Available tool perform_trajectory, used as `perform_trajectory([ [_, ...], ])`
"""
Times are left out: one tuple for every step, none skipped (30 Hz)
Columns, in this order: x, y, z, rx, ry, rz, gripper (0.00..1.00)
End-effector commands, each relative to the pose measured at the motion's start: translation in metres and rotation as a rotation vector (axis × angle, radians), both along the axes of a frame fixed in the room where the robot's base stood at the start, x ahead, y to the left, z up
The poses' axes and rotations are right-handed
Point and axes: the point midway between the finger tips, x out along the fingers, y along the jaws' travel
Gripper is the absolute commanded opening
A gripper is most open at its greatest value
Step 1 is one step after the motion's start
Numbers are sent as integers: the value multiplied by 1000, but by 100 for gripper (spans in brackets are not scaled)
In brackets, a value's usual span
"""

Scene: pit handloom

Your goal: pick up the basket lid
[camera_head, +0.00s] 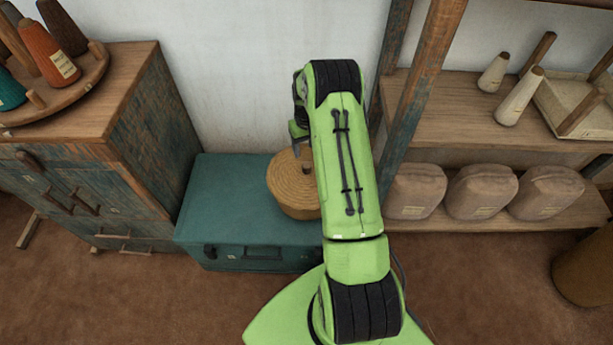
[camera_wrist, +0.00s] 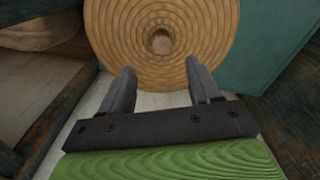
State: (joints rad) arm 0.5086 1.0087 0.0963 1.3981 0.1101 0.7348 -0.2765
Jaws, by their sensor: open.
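The basket lid (camera_head: 286,174) is a round, tan, coiled disc on top of a woven basket (camera_head: 298,208), which stands on a teal chest. My arm hides the right part of both in the head view. In the wrist view the lid (camera_wrist: 190,25) fills the top middle, with its ringed coils and a small round knob (camera_wrist: 160,41) at its centre. My gripper (camera_wrist: 161,78) is open and empty. Its two fingers point toward the lid, one on each side of the knob's line, with the knob beyond the tips. Contact with the lid cannot be seen.
The teal chest (camera_head: 220,200) stands against the wall. A worn wooden cabinet (camera_head: 150,120) with yarn cones is at left. At right, a shelf (camera_head: 470,130) holds pale cones above and several brown sacks (camera_head: 416,190) below. A wooden post (camera_head: 420,80) stands close to my arm.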

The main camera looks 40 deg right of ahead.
Motion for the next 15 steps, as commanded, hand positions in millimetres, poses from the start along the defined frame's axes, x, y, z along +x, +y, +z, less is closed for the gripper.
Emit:
perform_trajectory([
  [-1,0,-15,1,2,-1,62],
  [-1,0,-21,0,1,0,62],
  [0,0,-27,1,1,0,62],
  [0,0,-30,0,0,0,62],
  [0,0,-33,0,0,0,62],
  [0,0,-35,0,-1,1,62],
  [0,0,-37,0,-1,1,62],
  [-1,1,-40,1,-1,1,62],
  [-1,2,-45,1,0,1,62],
  [-2,3,-49,1,1,1,62],
  [-3,4,-55,1,1,2,62],
  [-4,5,-63,1,2,1,62],
  [-5,6,-70,2,3,1,62],
  [-5,5,-76,1,2,1,62],
  [-5,5,-83,0,1,1,62],
])
